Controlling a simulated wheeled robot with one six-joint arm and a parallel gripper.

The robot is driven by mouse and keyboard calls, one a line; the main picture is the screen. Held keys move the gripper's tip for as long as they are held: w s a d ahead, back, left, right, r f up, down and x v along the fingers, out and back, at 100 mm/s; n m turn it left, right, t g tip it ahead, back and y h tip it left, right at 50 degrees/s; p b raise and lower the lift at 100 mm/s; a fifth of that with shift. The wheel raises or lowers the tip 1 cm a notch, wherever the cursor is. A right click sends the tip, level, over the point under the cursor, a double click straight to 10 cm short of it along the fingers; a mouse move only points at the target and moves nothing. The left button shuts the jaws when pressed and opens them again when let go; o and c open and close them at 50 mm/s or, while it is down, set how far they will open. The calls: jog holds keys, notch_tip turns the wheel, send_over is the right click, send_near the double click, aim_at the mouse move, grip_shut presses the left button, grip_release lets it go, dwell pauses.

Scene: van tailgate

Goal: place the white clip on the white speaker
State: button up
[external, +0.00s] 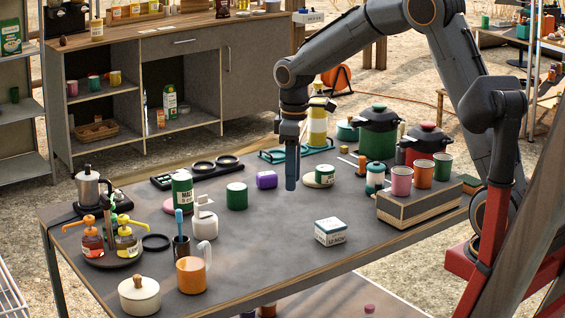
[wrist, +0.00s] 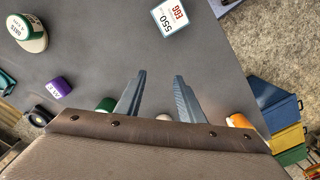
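My gripper (external: 291,186) points down above the middle of the dark table. In the wrist view its two fingers (wrist: 158,88) stand apart with nothing held between them. I cannot make out a white clip or a white speaker for certain in either view. A white box with printed lettering (external: 331,231) sits on the table to the right of and nearer than my gripper; it also shows at the top of the wrist view (wrist: 170,16). A white jug-like container (external: 204,222) stands to the left.
A purple block (external: 266,179) and a green can (external: 236,196) stand left of my gripper. A green-and-white round item (external: 320,177) is close on its right. Cups on a crate (external: 415,207) and large pots (external: 378,133) crowd the right. The table's front middle (external: 265,255) is bare.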

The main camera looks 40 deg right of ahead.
jog(key=s+d+f+m, duration=0.2)
jog(key=s+d+m, duration=0.1)
jog(key=s, duration=0.5)
jog(key=s+d+f+m, duration=0.3)
jog(key=s+d, duration=0.1)
jog(key=s, duration=0.4)
jog(key=s+d+f+m, duration=0.2)
jog(key=s+d+f, duration=0.1)
jog(key=s, duration=0.5)
jog(key=shift+s+d+m, duration=0.25)
jog(key=shift+d+m, duration=0.15)
jog(key=shift+d, duration=0.15)
